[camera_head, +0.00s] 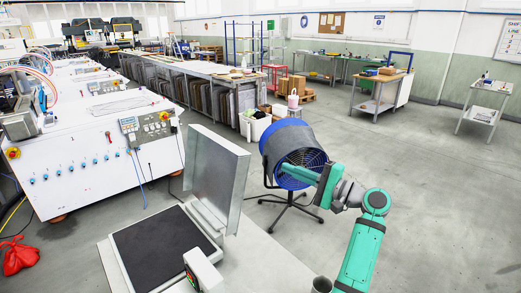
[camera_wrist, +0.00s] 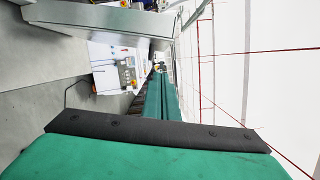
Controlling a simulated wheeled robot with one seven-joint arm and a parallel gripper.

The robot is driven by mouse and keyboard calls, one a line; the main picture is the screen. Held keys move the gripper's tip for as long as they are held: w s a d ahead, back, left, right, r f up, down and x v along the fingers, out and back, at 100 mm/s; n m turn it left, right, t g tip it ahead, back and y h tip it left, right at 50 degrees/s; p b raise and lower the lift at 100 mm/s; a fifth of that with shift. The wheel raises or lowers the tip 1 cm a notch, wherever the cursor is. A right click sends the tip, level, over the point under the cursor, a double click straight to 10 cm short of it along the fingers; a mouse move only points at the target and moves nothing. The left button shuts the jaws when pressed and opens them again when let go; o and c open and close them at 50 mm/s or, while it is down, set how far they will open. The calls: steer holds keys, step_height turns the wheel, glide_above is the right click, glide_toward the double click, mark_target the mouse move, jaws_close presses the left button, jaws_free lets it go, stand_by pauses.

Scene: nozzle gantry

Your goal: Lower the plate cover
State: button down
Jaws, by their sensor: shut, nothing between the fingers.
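The plate cover (camera_head: 217,172) is a grey metal lid standing raised, nearly upright, at the right side of its base. The base has a flat dark plate (camera_head: 163,247) in a light frame, left of the cover. My gripper (camera_head: 284,168) is green, points left, and is to the right of the cover with a visible gap in the head view. In the wrist view, the two long green fingers (camera_wrist: 158,78) are together with nothing between them. A grey metal panel crosses the top left of the wrist view (camera_wrist: 95,18); it appears to be the cover.
A blue drum fan (camera_head: 272,141) on a black stand is behind my gripper. A white machine with a control panel (camera_head: 100,155) stands at the left.

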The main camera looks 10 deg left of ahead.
steer(key=w+a+r, duration=0.1)
steer(key=w+a, duration=0.1)
steer(key=a, duration=0.9)
steer(key=shift+a+r, duration=0.3)
